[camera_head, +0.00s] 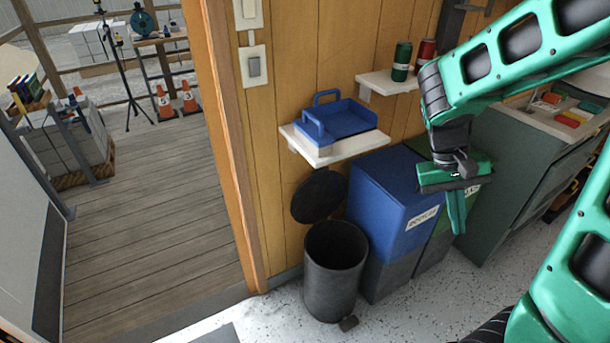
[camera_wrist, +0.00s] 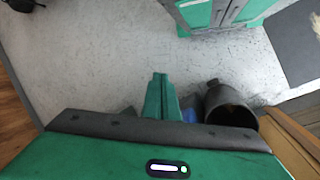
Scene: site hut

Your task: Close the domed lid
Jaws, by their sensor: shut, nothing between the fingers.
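The black round bin (camera_head: 335,280) stands on the speckled floor against the wooden wall. Its domed lid (camera_head: 318,196) is open, tipped up behind the rim and near the wall. The open mouth of the bin faces up. A small foot pedal (camera_head: 348,323) sticks out at its base. My gripper (camera_head: 458,226) is to the right of the bin and higher up, in front of the bins there, with its fingers pointing down. The fingers are shut and empty. In the wrist view, my fingertips (camera_wrist: 159,78) are left of the bin (camera_wrist: 226,100); I cannot make out the lid there.
A blue bin (camera_head: 390,190) and a green bin (camera_head: 440,240) stand right of the black bin. A white shelf (camera_head: 340,153) with a blue tray (camera_head: 340,122) hangs above the lid. A grey-green cabinet (camera_head: 530,170) is farther right. The floor in front is clear.

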